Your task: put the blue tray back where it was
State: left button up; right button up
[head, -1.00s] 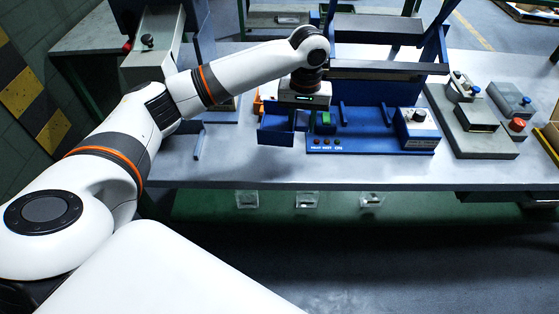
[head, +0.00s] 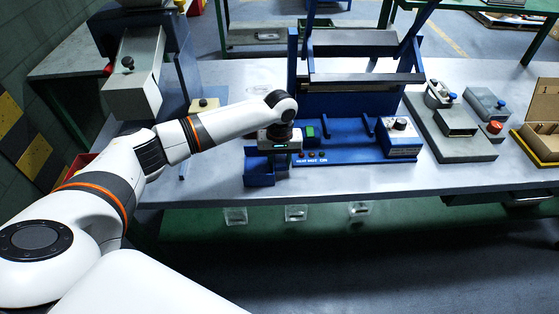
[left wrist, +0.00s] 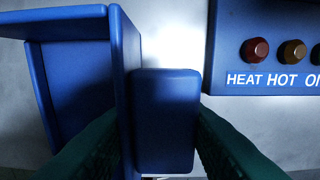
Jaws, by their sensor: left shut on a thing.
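The blue tray (head: 259,172) is an open box at the table's front edge, just left of the blue heating machine (head: 345,148). My left gripper (head: 281,160) points down at the tray's right side. In the left wrist view the tray (left wrist: 80,85) fills the left, and its blue handle block (left wrist: 165,115) sits between the dark fingers of the gripper (left wrist: 163,145), which is shut on it. The tray appears empty where its inside shows. I cannot tell whether the tray touches the table. My right gripper is not in view.
The machine's panel of lamps (left wrist: 272,50) is close on the right of the tray, with a gap of table. A grey lever fixture (head: 450,128) and a yellow-edged box (head: 541,140) stand right. A grey hopper (head: 134,75) stands left. The table (head: 215,178) left of the tray is clear.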

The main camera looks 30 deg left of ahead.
pick_arm(q)
jog(key=o, duration=0.9)
jog(key=shift+f, duration=0.1)
notch_tip(320, 180, up, 12)
jog(key=shift+r+b, duration=0.15)
jog(key=shift+b, duration=0.45)
